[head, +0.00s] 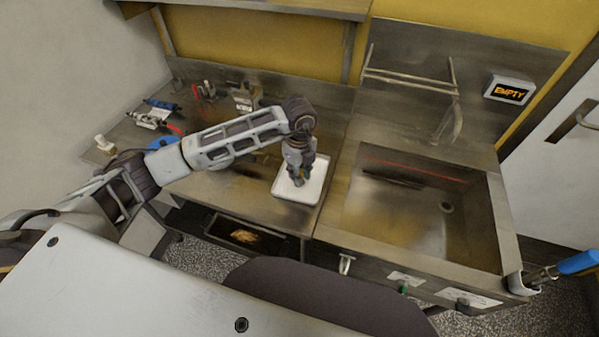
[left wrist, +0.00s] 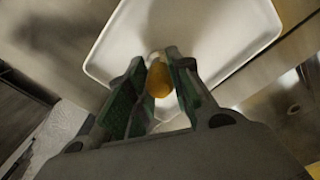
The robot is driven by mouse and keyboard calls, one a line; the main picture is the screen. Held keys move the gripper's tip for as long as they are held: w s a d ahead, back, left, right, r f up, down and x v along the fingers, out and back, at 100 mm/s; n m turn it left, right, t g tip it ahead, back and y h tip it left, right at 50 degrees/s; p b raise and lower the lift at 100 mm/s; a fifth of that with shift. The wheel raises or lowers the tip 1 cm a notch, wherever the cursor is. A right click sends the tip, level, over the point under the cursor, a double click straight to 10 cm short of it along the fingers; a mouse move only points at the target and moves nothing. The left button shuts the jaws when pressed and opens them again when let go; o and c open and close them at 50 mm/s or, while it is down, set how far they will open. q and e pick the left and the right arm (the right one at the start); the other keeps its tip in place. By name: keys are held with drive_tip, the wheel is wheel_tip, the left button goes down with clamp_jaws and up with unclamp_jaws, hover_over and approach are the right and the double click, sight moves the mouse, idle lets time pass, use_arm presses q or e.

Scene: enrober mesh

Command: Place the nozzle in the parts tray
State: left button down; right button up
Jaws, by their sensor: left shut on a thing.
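The parts tray (head: 287,190) is white and shallow with a raised rim. It lies on the steel counter, just left of the sink. It also fills the upper part of the left wrist view (left wrist: 110,50). My left gripper (head: 299,179) points down over the tray. In the left wrist view its fingers (left wrist: 160,75) are shut on a small yellow-orange piece, which I take to be the nozzle (left wrist: 159,79). The fingers hide its sides. I cannot tell whether the nozzle touches the tray floor. My right gripper is not in view.
The steel sink (head: 420,215) lies right of the tray. Several tools and fittings (head: 160,112) lie at the counter's back left, behind my arm. A dark open bay with a brown item (head: 243,236) is below the counter.

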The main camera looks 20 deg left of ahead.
use_arm(q)
drive_tip(key=shift+f, duration=0.1)
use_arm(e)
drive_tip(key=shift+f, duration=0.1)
use_arm(q)
drive_tip(key=c, duration=1.3)
unclamp_jaws()
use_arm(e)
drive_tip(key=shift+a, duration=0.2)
use_arm(q)
drive_tip(key=shift+r, duration=0.4)
wheel_tip(320, 180, up, 12)
drive_tip(key=shift+f+b, duration=0.25)
drive_tip(key=shift+b, duration=0.6)
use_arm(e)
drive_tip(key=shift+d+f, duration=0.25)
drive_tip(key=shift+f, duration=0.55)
